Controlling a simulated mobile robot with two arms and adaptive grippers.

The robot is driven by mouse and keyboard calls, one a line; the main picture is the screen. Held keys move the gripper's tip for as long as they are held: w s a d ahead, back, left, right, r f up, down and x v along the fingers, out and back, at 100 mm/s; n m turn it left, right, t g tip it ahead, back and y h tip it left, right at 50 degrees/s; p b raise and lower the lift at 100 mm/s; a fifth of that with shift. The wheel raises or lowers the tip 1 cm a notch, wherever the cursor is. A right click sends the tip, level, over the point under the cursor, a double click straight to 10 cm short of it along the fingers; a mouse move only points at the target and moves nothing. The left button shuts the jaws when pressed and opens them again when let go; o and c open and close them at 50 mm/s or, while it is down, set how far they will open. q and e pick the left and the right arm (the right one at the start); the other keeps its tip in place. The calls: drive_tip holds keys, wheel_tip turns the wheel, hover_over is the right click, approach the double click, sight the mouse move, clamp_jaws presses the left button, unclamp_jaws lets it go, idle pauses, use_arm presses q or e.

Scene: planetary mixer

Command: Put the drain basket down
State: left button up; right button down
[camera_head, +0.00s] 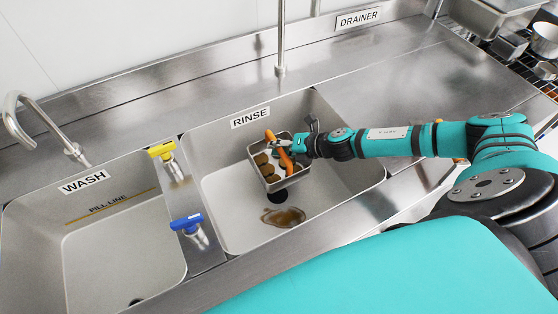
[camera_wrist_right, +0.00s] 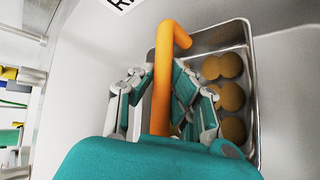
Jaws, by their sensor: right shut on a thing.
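The drain basket is a small metal tray (camera_head: 270,183) with an orange handle (camera_head: 271,136) and several round brown pieces in it. In the head view it is in the rinse sink (camera_head: 222,192), towards the back. I cannot tell whether it touches the sink floor. My right gripper (camera_head: 283,146) is shut on the orange handle. In the right wrist view the handle (camera_wrist_right: 163,80) stands between the fingers (camera_wrist_right: 160,100), and the metal basket (camera_wrist_right: 250,75) with its brown pieces (camera_wrist_right: 230,97) lies to the right. My left gripper is not in view.
A brown puddle or stain (camera_head: 284,217) lies on the rinse sink floor in front of the basket. The wash sink (camera_head: 110,240) is at the left, with yellow (camera_head: 162,149) and blue (camera_head: 187,223) taps between the sinks. A faucet pipe (camera_head: 281,45) rises behind. The drainer surface (camera_head: 400,75) is largely clear.

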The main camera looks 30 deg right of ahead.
sight(267, 161)
wheel_tip(267, 161, down, 4)
drive_tip(key=shift+d+r+b, duration=0.1)
drive_tip(key=shift+b, duration=0.25)
wheel_tip(267, 161, down, 4)
drive_tip(key=shift+r+b, duration=0.15)
drive_tip(key=shift+b, duration=0.35)
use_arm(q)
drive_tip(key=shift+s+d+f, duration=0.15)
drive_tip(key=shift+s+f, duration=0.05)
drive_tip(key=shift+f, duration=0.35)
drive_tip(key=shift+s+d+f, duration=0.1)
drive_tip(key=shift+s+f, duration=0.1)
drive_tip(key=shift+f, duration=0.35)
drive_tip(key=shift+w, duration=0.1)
use_arm(e)
drive_tip(key=c, duration=1.3)
unclamp_jaws()
drive_tip(key=shift+c, duration=0.2)
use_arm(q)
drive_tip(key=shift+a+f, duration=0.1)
